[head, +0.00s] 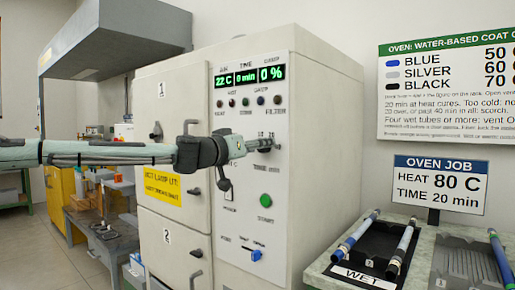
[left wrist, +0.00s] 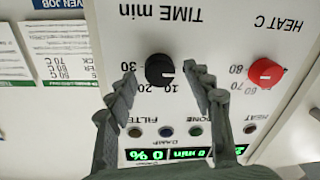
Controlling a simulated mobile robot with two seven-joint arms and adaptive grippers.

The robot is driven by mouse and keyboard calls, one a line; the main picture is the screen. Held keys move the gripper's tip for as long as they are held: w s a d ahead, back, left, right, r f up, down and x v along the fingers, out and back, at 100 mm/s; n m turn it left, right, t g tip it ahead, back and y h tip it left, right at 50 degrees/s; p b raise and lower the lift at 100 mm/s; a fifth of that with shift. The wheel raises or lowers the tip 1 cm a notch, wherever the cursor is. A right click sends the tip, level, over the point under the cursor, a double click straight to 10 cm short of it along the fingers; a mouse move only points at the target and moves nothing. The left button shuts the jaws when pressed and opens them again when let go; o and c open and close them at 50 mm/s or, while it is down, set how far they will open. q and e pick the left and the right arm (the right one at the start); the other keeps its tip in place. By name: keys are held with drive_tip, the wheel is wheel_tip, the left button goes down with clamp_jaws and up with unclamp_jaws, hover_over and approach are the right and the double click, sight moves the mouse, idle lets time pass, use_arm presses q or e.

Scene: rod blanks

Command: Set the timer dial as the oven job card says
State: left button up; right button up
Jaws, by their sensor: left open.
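The timer dial, a black knob (left wrist: 160,70) under upside-down "TIME min" lettering, shows in the left wrist view. Its white mark points right, away from the 20 and 30 marks. My left gripper (left wrist: 161,80) is open, with a finger on either side of the dial and gaps between. In the head view my left gripper (head: 238,149) is at the oven panel and hides part of it. The oven job card (head: 440,185) reads HEAT 80 C, TIME 20 min. The display (head: 249,76) reads 22 C, 0 min, 0 %. My right gripper is not in view.
A red heat dial (left wrist: 265,72) sits beside the timer dial. A green button (head: 265,200) and a blue switch (head: 256,255) are lower on the panel. A black tray (head: 345,272) labelled WET holds blue-ended rods at right. A coating chart (head: 450,90) hangs on the wall.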

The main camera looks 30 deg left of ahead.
use_arm(q)
drive_tip(key=c, duration=1.1)
drive_tip(key=shift+c, duration=0.3)
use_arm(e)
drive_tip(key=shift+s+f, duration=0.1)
use_arm(q)
drive_tip(key=shift+m, duration=0.3)
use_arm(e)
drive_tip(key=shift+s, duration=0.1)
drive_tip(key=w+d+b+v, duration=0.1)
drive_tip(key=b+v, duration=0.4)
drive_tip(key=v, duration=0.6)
use_arm(q)
drive_tip(key=m, duration=0.8)
drive_tip(key=m+h, duration=0.1)
drive_tip(key=m, duration=0.7)
drive_tip(key=m+b, duration=0.1)
drive_tip(key=m, duration=0.7)
drive_tip(key=shift+d+f+h, duration=0.1)
drive_tip(key=shift+f+h, duration=0.2)
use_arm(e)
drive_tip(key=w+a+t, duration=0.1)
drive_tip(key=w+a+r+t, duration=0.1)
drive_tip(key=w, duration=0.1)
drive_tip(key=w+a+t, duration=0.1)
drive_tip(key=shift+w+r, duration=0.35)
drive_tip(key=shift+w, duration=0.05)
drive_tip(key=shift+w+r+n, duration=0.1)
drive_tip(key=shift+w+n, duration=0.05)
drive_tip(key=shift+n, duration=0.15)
